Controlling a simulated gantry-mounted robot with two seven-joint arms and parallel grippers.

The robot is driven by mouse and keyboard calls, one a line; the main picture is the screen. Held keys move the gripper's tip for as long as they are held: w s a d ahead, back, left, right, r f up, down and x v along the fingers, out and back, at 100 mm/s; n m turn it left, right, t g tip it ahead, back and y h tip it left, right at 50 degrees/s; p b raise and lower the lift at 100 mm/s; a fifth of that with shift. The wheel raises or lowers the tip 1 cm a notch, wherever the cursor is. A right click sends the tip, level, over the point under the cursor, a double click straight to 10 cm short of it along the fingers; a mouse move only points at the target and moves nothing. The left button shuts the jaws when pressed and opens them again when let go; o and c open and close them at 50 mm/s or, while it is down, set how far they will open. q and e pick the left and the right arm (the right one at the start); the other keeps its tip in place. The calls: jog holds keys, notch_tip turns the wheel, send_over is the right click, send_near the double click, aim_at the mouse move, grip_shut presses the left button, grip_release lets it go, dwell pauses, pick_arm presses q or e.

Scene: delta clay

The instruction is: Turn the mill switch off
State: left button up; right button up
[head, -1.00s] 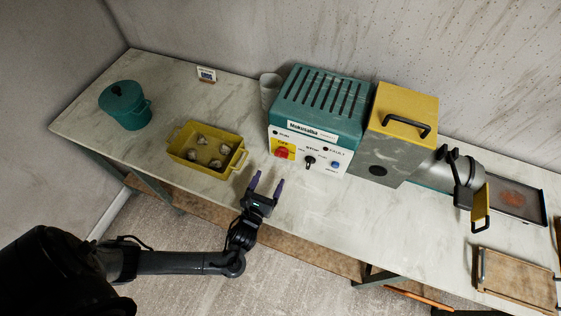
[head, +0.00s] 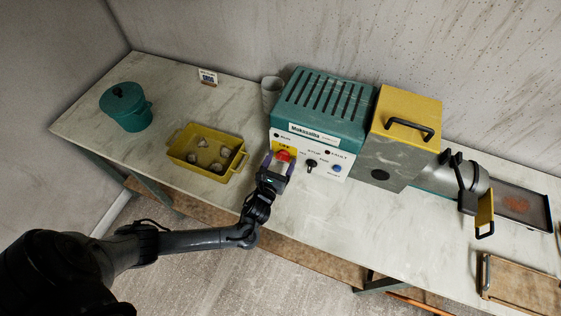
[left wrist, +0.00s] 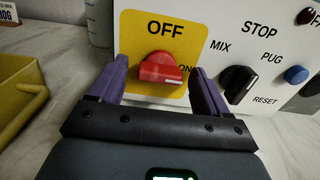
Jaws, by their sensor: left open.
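The mill switch is a red knob (head: 283,156) on a yellow plate marked OFF and ON, at the left of the white front panel of the teal machine (head: 320,100). In the left wrist view the red knob (left wrist: 161,68) lies between the fingertips, with its white mark pointing right toward ON. My left gripper (head: 277,163) is open, one purple finger on each side of the knob. I cannot tell whether either finger touches it. The right gripper is out of view.
A black selector knob (left wrist: 238,82) and a blue button (left wrist: 296,75) sit right of the switch. A yellow tray (head: 178,153) with several lumps and a teal lidded pot (head: 128,110) stand at left. A yellow-topped grey box (head: 400,130) stands at right.

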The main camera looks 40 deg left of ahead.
pick_arm(q)
jog(key=c, duration=1)
jog(key=shift+c, duration=0.2)
jog(key=n+p, duration=0.2)
jog(key=n, duration=0.1)
jog(key=shift+r+n+p, duration=0.1)
jog(key=shift+n+p, duration=0.2)
jog(key=n+p, duration=0.1)
jog(key=n, duration=0.3)
jog(key=shift+n+p, duration=0.3)
jog(key=shift+p, duration=0.05)
jog(key=n+p, duration=0.1)
jog(key=n, duration=0.3)
jog(key=shift+n, duration=0.3)
jog(key=n, duration=0.4)
jog(key=shift+n, duration=0.7)
